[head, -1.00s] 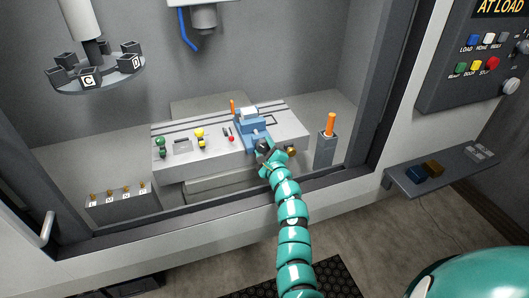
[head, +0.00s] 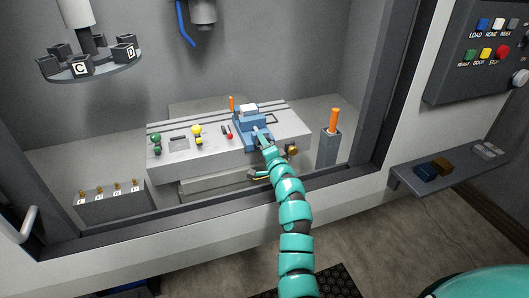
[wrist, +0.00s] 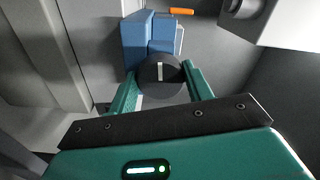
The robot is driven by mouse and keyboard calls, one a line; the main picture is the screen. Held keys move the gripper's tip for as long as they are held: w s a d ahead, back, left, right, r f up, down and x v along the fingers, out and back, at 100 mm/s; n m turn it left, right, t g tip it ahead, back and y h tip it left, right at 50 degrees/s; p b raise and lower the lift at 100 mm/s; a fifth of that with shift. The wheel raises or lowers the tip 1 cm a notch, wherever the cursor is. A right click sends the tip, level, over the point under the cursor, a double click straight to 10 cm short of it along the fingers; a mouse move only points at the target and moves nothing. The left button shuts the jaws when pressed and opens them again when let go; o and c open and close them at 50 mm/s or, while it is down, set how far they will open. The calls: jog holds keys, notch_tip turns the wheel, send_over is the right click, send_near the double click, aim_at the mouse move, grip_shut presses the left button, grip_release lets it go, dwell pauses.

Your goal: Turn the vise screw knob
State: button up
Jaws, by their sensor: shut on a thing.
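The blue vise (head: 250,134) stands on the grey slotted table inside the booth, with a pale block (head: 248,110) at its top. In the wrist view, the blue vise body (wrist: 148,38) is straight ahead. The vise screw knob (wrist: 160,72) is a round black disc with a white bar mark that stands nearly upright in the picture. My gripper (wrist: 162,80) is shut on the knob, with one teal finger on each side of it. In the head view my gripper (head: 266,148) is at the near side of the vise and hides the knob.
An orange-handled post (head: 331,135) stands right of the table. Green, yellow and red knobs (head: 196,131) sit left of the vise. A brass knob (head: 292,149) is close to my wrist on the right. The booth's front sill runs under my arm.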

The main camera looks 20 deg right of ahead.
jog(key=shift+d+f+n+b, duration=0.1)
jog(key=shift+n+b, duration=1.55)
jog(key=shift+b, duration=0.15)
jog(key=shift+f+n+b, duration=0.1)
jog(key=shift+n+b, duration=1.55)
jog(key=shift+b, duration=0.1)
jog(key=shift+r, duration=0.1)
jog(key=o, duration=1)
jog(key=s, duration=0.5)
jog(key=s+b, duration=0.1)
jog(key=s, duration=0.9)
jog(key=shift+s+d+r+b, duration=0.1)
jog(key=shift+s+d+b, duration=0.2)
jog(key=shift+s+b, duration=0.1)
jog(key=shift+s, duration=0.8)
